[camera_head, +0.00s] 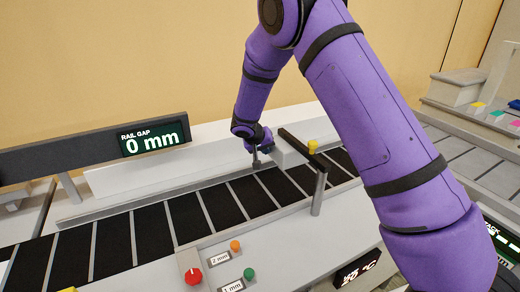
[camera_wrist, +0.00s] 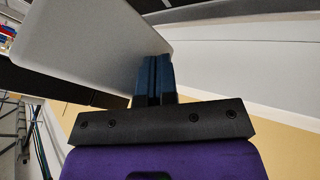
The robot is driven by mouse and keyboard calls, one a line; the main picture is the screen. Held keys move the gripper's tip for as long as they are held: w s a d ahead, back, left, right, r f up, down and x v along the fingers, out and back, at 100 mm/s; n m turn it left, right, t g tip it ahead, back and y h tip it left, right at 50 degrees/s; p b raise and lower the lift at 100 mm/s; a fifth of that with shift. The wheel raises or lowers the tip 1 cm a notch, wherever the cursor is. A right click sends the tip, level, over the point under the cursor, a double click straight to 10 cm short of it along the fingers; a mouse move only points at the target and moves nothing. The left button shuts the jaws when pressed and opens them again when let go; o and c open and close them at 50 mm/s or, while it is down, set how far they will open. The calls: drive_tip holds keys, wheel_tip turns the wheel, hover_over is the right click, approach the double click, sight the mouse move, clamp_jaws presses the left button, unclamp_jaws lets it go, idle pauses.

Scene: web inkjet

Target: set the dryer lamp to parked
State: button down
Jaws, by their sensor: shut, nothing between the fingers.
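My gripper (camera_head: 257,162) is low over the far side of the black belt (camera_head: 217,208), near the far end of a dark crossbar. In the wrist view its two blue fingers (camera_wrist: 154,78) are together with nothing seen between them. A smooth pale grey panel (camera_wrist: 95,45) is close by the fingertips; I cannot tell if they touch it. No part is clearly labelled as the dryer lamp. A dark display reading in °C (camera_head: 358,270) is at the lower right, partly hidden by my arm.
A display (camera_head: 153,140) reads "RAIL GAP 0 mm". A red knob (camera_head: 193,276), orange button (camera_head: 235,246) and green button (camera_head: 249,273) are in front.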

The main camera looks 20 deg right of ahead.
drive_tip(key=shift+w+d, duration=0.1)
idle(0.3)
drive_tip(key=w+d+m+g, duration=0.1)
drive_tip(key=d, duration=0.2)
drive_tip(key=w+d+m+g+h, duration=0.1)
drive_tip(key=d+m, duration=0.1)
drive_tip(key=d, duration=0.1)
drive_tip(key=w+d+m+g, duration=0.1)
drive_tip(key=d+m, duration=0.1)
drive_tip(key=d, duration=0.2)
drive_tip(key=s+d+m+g+y, duration=0.1)
drive_tip(key=s+d+m+g, duration=0.1)
drive_tip(key=s+d+m, duration=0.2)
drive_tip(key=s+d+m+g+y, duration=0.1)
drive_tip(key=s+d+m+g, duration=0.2)
drive_tip(key=d, duration=0.8)
drive_tip(key=s+d+m+g+y, duration=0.1)
drive_tip(key=s+d+m+g, duration=0.1)
drive_tip(key=s+d+m, duration=0.3)
drive_tip(key=shift+s+d+m, duration=0.15)
drive_tip(key=shift+d+m, duration=0.65)
drive_tip(key=shift+d, duration=0.35)
